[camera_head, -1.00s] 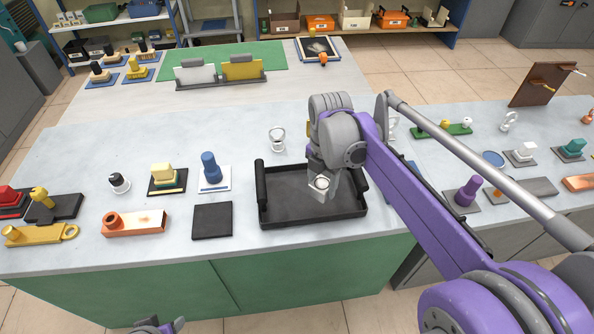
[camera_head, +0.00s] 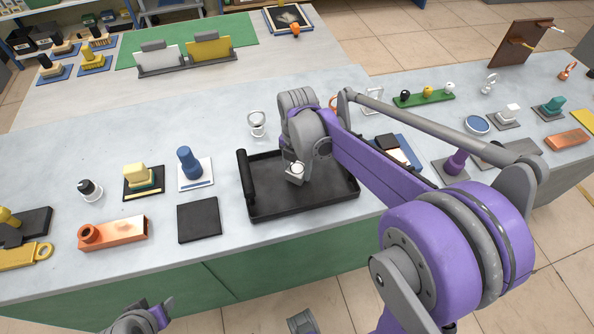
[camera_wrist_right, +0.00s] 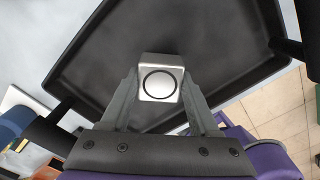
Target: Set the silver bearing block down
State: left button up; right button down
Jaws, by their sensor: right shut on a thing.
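The silver bearing block (camera_head: 296,171), a pale metal piece with a round dark-ringed face, is held in my right gripper (camera_head: 298,176). In the right wrist view the block (camera_wrist_right: 160,82) sits between the two grey fingers, which are shut on its sides. It is over the floor of the black tray (camera_head: 265,210). I cannot tell whether its underside touches the tray floor. The tray floor beside the block looks empty. My left gripper (camera_head: 150,318) shows partly at the bottom left, away from the bench, and its jaws are unclear.
The tray's raised left handle (camera_head: 246,176) stands close by; my right arm crosses its right side. A black square plate (camera_head: 199,220) lies left of the tray. A silver ringed piece (camera_head: 257,124) stands behind it. A blue knobbed piece (camera_head: 188,163) and copper block (camera_head: 113,233) are further left.

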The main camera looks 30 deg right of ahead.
jog(key=shift+f, duration=0.7)
jog(key=shift+f, duration=0.2)
jog(key=shift+c, duration=0.6)
grip_release()
jog(key=shift+r, duration=0.1)
